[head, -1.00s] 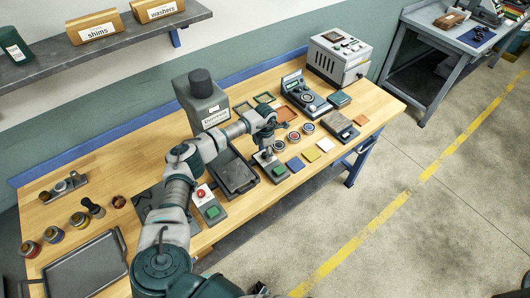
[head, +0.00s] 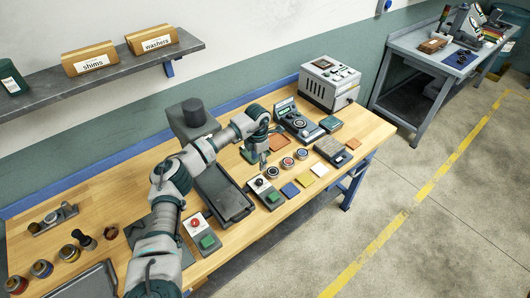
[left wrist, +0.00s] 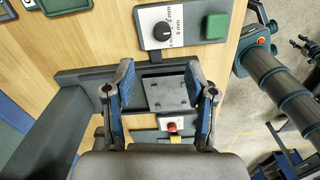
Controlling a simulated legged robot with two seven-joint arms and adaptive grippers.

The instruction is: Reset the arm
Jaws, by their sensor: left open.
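My left arm reaches in over the wooden workbench (head: 128,200) in the head view. Its gripper (head: 262,162) points down above the bench, just behind the small control box with a knob and green button (head: 268,194). In the left wrist view my left gripper (left wrist: 160,85) is open, with nothing between its fingers. Past the fingertips the wrist view shows a grey machine plate (left wrist: 172,93) and the knob-and-green-button box (left wrist: 183,24).
A red-and-green button box (head: 200,234) stands near the front edge. Round tins (head: 287,163), coloured squares (head: 305,179) and a grey instrument (head: 330,85) fill the right side.

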